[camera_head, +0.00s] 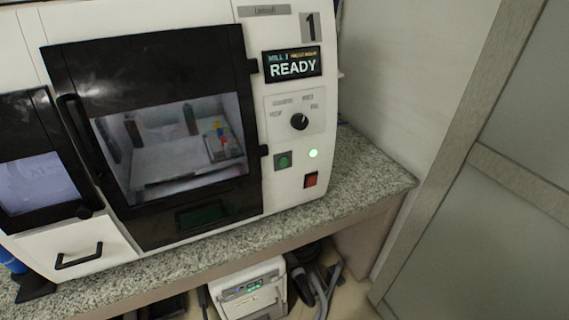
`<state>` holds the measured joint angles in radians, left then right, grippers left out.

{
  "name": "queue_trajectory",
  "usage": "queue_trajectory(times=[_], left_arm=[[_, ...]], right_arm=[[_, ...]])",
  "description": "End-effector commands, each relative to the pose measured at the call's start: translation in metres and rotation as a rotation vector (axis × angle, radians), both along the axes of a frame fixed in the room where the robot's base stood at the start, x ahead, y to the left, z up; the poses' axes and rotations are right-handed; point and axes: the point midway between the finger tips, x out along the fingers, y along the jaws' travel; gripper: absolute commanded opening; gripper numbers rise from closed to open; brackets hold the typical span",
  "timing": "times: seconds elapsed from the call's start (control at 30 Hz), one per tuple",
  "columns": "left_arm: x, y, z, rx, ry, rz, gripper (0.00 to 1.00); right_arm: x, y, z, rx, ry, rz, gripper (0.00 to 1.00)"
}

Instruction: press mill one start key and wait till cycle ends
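Mill one (265,188) is a white machine with a large "1" plate (311,27) at its upper right. Its display (292,65) reads "MILL 1" and "READY". The green start key (283,161) sits low on the right panel. Neither of my grippers is in view.
The mill stands on a speckled stone counter (370,185). A black rotary knob (299,121) is above the key. A drawer with a black handle (79,256) is at lower left. A white device (250,290) and hoses are under the counter. A grey-framed door (500,170) is at right.

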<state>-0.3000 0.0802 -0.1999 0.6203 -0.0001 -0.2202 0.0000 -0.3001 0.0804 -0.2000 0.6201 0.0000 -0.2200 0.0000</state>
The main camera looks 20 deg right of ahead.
Motion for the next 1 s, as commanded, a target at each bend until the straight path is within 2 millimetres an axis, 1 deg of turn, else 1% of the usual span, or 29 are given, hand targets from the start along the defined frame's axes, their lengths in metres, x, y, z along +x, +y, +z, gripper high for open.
queue_trajectory(times=[0.03,0.07,1.0], left_arm=[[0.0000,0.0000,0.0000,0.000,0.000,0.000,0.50],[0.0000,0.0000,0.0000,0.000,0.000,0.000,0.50],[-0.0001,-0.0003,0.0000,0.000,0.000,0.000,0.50]], right_arm=[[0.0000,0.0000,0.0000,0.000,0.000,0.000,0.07],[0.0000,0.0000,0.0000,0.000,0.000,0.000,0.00],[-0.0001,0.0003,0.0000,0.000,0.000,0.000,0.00]])
